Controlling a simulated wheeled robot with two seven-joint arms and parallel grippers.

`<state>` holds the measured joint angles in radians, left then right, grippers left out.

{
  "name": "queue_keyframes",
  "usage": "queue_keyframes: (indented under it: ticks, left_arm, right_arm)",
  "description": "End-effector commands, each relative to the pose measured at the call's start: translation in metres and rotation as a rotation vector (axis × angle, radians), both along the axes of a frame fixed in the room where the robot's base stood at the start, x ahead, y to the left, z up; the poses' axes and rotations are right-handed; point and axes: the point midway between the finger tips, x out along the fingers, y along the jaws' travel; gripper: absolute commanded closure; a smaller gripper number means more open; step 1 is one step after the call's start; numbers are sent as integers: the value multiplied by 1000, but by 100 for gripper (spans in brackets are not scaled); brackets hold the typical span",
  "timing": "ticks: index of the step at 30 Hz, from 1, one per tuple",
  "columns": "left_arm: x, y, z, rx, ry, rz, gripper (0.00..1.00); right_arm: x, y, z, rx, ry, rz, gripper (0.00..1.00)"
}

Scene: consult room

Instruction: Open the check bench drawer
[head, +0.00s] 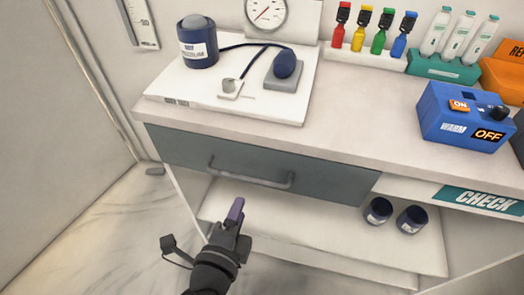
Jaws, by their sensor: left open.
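The check bench (360,142) has a grey-blue drawer front (330,186) below its left part, with a grey bar handle (250,179) across it. The drawer front sits flush under the bench top and looks closed. A "CHECK" label (483,199) is on the bench front at the right. My left gripper (237,212) is in front of and below the handle, apart from it in the picture. It is open, with nothing seen between its fingers, though they overlap in this view. My right gripper is not in view.
A cuff set lies on a white board (220,101) on the bench top. A gauge (266,12), colored droppers (379,40), a tube rack (442,67) and a blue switch box (463,115) stand behind and right. Two dark jars (411,220) stand on the lower shelf (340,237).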

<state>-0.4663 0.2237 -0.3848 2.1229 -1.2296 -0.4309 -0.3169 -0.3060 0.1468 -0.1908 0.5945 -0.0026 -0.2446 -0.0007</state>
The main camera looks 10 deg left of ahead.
Motion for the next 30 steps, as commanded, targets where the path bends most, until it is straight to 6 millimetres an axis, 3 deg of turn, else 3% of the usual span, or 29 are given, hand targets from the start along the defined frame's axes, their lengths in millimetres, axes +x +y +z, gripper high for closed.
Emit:
queue_keyframes:
  ticks: [4, 9, 15, 26, 30]
  left_arm:
    - [14, -1, -2, -1, -2, -1, 54]
    - [56, -2, -12, 0, -2, 0, 54]
    - [88, -3, -20, -1, 0, -1, 54]
    - [97, -4, -21, -1, 2, -1, 54]
    - [97, -4, -21, -1, 2, -1, 79]
  right_arm:
    - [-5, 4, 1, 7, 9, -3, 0]
    - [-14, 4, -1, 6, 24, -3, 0]
    - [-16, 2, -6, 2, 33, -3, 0]
    - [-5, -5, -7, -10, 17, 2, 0]
    - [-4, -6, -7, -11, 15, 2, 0]
